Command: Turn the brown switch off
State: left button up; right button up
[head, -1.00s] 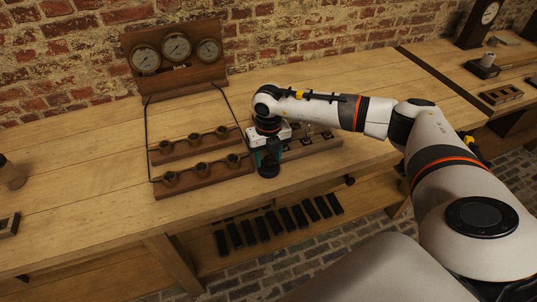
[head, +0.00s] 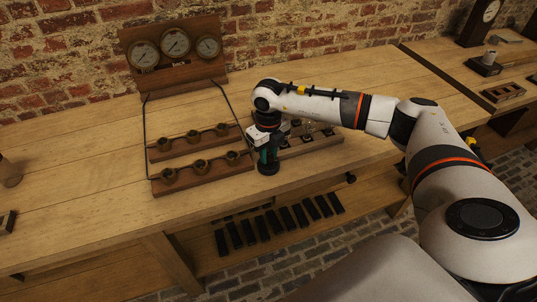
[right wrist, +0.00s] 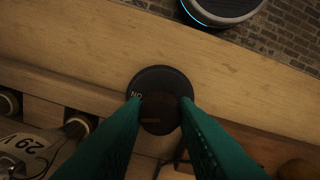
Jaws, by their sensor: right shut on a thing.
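The brown switch (right wrist: 160,118) shows in the right wrist view as a dark brown knob on a round black base. White lettering on the base's upper left seems to read ON, turned over. My right gripper (right wrist: 161,106) is shut on the knob, with one teal finger on each side. In the head view my right gripper (head: 268,158) points straight down at the front of the bench, and the black base (head: 267,170) shows under it; the knob is hidden there. My left gripper is in neither view.
Two wooden strips with brass-coloured sockets (head: 200,164) lie left of the gripper, wired to a board with three gauges (head: 176,46). Another wooden rack (head: 310,146) with small glass pieces stands close on the right. Several black bars (head: 290,217) lie on the shelf below.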

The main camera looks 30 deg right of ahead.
aim_at(268, 155)
jog(key=n+b, duration=0.2)
jog(key=n, duration=0.2)
jog(key=shift+f+n, duration=0.1)
jog(key=shift+n, duration=0.2)
jog(key=n+b, duration=0.2)
jog(key=n, duration=0.1)
jog(key=shift+n, duration=0.3)
jog(key=n+b, duration=0.2)
jog(key=n, duration=0.2)
jog(key=shift+r+n+b, duration=0.2)
jog(key=shift+n+b, duration=0.15)
jog(key=shift+n, duration=0.65)
jog(key=shift+w, duration=0.1)
jog(key=o, duration=1)
notch_tip(268, 155, up, 12)
jog(key=shift+b, duration=0.3)
